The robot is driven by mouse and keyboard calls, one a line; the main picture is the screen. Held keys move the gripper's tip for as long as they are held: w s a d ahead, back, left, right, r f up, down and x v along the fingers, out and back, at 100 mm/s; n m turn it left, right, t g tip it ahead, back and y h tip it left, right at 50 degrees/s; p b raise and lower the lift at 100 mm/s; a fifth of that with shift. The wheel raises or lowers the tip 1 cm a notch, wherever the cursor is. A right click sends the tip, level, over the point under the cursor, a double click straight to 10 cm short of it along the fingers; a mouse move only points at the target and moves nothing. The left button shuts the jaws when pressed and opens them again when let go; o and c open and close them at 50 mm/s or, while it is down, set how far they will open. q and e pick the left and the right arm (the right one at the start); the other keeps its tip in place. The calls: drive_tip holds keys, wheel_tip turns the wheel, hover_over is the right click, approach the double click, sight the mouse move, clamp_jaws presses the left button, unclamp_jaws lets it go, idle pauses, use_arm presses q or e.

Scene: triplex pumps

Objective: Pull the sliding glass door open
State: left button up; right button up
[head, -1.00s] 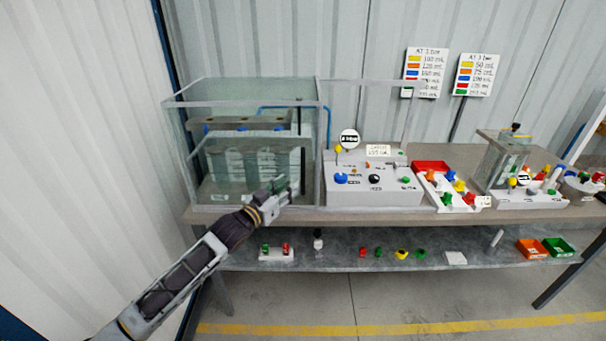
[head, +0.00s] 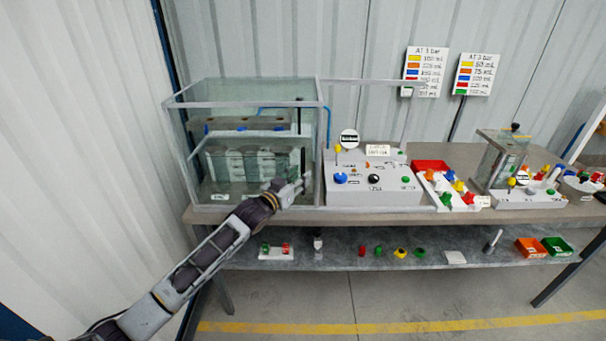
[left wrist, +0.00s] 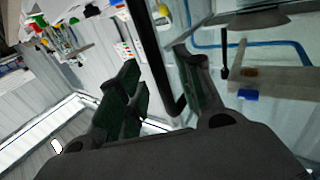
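The glass enclosure (head: 250,102) stands at the left end of the workbench, with grey pump blocks visible through its front glass. A dark upright handle (head: 303,160) shows near the right side of its front. My left gripper (head: 303,184) is at the lower right of the front glass, just below this handle. In the left wrist view, the black handle bar (left wrist: 165,62) runs between the spread fingers of my left gripper (left wrist: 165,95), nearer the right finger. I cannot tell whether they touch. My right gripper is not in view.
A grey control panel (head: 372,186) stands right of the enclosure. A red tray (head: 431,165) and a smaller glass-shielded station (head: 530,197) stand farther right. The lower shelf (head: 340,262) holds small coloured parts. A corrugated wall (head: 90,150) is close on the left.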

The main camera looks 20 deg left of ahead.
use_arm(q)
drive_tip(key=shift+x, duration=1.2)
clamp_jaws()
